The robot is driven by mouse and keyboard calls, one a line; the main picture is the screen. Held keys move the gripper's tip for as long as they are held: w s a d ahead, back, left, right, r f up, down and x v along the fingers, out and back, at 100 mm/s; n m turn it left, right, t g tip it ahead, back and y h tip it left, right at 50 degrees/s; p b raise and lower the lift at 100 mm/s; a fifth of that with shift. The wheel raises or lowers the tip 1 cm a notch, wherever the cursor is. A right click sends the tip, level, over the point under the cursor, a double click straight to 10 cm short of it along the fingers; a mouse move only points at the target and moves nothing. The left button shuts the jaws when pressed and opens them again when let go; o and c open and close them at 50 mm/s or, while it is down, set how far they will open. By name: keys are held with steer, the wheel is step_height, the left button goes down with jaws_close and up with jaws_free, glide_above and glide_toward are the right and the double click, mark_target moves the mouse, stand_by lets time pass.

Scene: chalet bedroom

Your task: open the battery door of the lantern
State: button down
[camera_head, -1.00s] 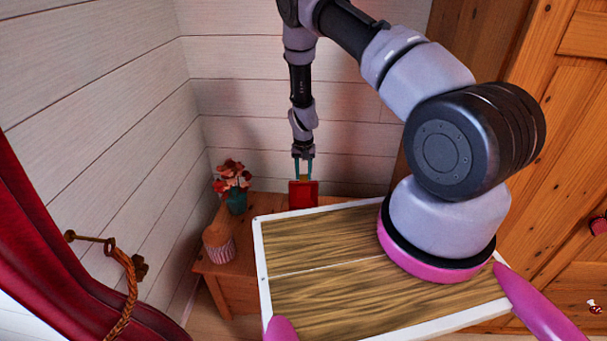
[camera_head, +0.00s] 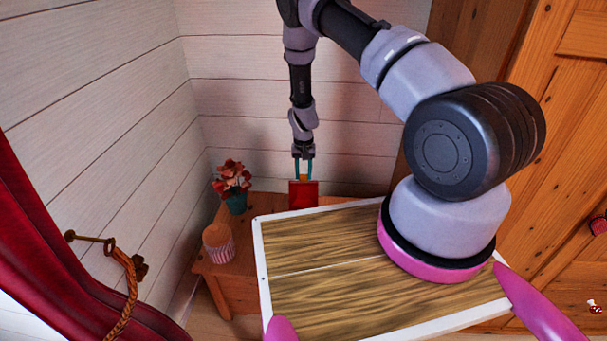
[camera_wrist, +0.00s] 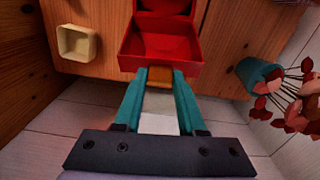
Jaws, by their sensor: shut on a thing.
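In the head view my gripper (camera_head: 303,174) is directly above the lantern.
A teal vase with red flowers (camera_head: 235,202) and a striped cup-like item (camera_head: 219,245) stand left of the lantern. A cream square container (camera_wrist: 77,43) shows in the wrist view. The plank wall (camera_head: 260,140) is close behind. A red curtain (camera_head: 70,270) hangs at left.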

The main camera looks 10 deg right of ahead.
steer(key=shift+s+a+r, duration=0.2)
steer(key=shift+s+r, duration=0.05)
steer(key=shift+s, duration=0.5)
steer(key=shift+s+a+r, duration=0.2)
steer(key=shift+s, duration=0.55)
steer(key=shift+c, duration=2.4)
jaws_free()
steer(key=shift+w, duration=0.1)
step_height(320, 180, up, 11)
steer(key=shift+f, duration=0.1)
